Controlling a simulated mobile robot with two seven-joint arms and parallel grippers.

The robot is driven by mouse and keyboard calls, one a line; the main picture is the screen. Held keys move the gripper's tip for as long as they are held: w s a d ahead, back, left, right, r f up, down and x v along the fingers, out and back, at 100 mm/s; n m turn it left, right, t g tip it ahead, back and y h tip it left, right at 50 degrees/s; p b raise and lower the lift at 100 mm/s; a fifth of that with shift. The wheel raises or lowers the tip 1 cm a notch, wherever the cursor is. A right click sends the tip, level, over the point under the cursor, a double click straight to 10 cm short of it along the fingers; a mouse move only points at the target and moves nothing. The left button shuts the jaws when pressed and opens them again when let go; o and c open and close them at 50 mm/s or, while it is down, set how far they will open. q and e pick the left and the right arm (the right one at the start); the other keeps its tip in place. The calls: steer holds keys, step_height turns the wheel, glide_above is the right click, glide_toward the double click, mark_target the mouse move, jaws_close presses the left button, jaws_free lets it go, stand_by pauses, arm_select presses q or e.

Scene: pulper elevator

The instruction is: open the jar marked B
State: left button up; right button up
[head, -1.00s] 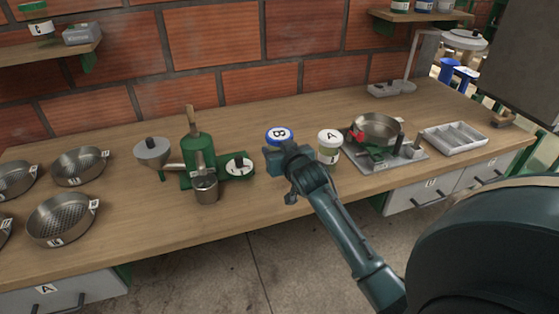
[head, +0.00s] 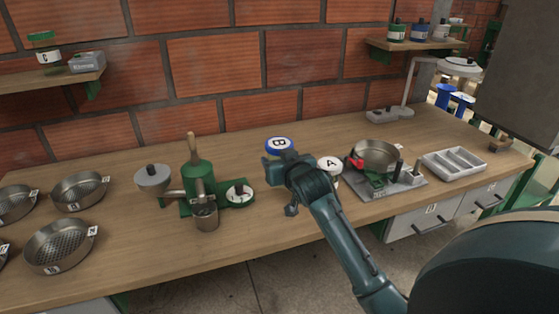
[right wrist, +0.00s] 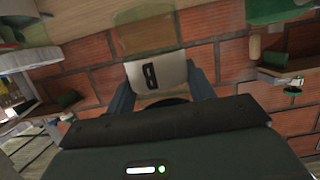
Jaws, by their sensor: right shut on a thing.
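The jar marked B (head: 279,146) shows its white-topped blue lid in the head view, facing up, with the letter B on it. My right gripper (head: 277,166) is just below the lid, shut around the jar, and hides most of its body. The right wrist view shows the jar's white label with a black B (right wrist: 157,75) between the two fingers of my right gripper (right wrist: 160,88). The jar appears upright, held above the bench. My left gripper is in neither view.
A white-lidded jar marked A (head: 329,163) stands just right of my gripper, partly hidden by my arm. A green machine (head: 197,178) with a metal cup is to the left. A metal pan (head: 376,155) and a grey tray (head: 454,163) are to the right. Bench behind is clear.

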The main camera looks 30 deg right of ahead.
steer(key=shift+c, duration=1.2)
